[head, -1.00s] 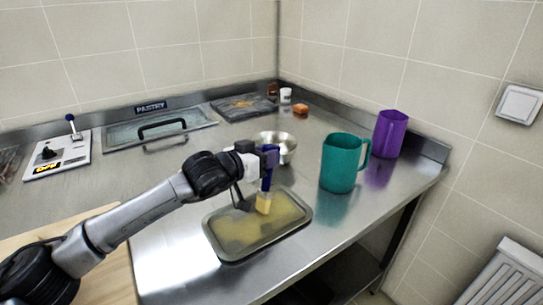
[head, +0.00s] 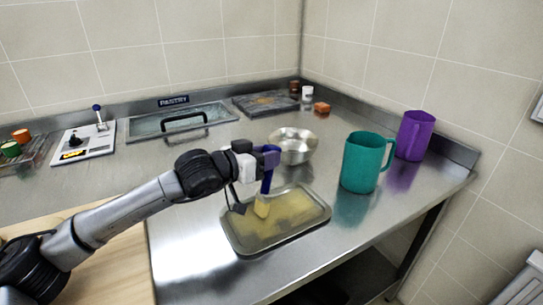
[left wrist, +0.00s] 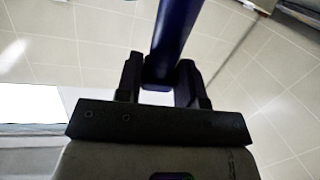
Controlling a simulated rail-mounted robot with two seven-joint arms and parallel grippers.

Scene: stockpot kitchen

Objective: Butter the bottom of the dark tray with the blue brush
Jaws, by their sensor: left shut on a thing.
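The dark tray (head: 316,226) lies on the steel counter, its bottom patchily coated with yellow butter. My left gripper (head: 268,152) is shut on the blue brush (head: 266,184) and holds it over the left part of the tray. The brush hangs nearly upright, and its yellowish bristles (head: 262,207) are at the tray's bottom; whether they touch it I cannot tell. In the left wrist view the blue handle (left wrist: 174,38) sits between the two dark fingers. My right gripper is not in view.
A steel bowl (head: 293,146) stands just behind the tray. A teal jug (head: 362,163) and a purple jug (head: 414,136) stand to the right. A wooden board (head: 108,262) is at the front left. The counter's front edge lies close to the tray.

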